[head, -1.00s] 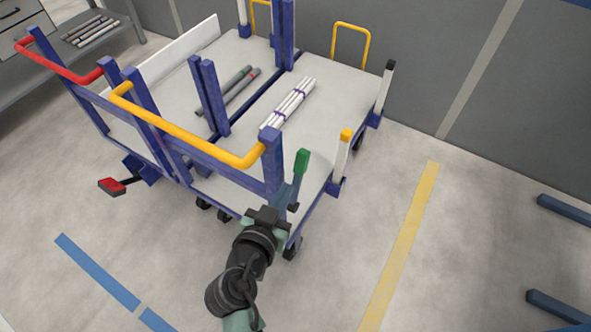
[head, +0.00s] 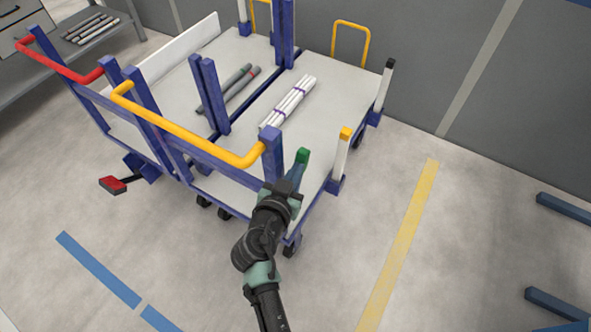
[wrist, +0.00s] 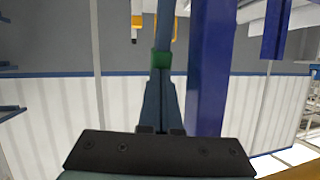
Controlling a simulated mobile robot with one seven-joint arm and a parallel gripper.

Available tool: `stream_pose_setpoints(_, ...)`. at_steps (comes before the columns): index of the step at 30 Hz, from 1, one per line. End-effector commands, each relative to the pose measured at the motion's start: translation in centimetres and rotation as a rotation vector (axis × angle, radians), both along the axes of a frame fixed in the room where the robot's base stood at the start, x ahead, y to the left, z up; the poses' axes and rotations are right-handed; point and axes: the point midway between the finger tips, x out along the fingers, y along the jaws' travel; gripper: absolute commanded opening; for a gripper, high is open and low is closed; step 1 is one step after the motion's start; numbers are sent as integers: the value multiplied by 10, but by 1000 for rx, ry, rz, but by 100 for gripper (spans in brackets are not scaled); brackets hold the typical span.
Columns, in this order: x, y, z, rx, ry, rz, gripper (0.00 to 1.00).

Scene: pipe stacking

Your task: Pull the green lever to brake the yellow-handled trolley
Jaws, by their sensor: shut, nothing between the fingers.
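The green lever (head: 304,154) stands at the near right corner of the yellow-handled trolley (head: 330,92), beside a blue post (head: 272,155). Its green grip shows at the top, with the lower part hidden behind my gripper. My gripper (head: 298,170) is shut and empty, its fingertips right at the lever. The yellow handle (head: 185,134) runs along the trolley's near side.
White pipes (head: 288,102) lie on the trolley's deck. A red-handled trolley (head: 60,66) with grey pipes (head: 224,90) stands against it at the left, with a red pedal (head: 113,185) low beside it. Floor to the right is clear around the yellow stripe (head: 400,243).

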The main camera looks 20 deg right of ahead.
Motion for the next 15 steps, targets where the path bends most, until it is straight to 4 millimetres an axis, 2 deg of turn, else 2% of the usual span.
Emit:
stream_pose_setpoints(8,7,-9,5,56,41,-2,0)
stream_pose_setpoints(15,23,-29,3,192,146,-3,0)
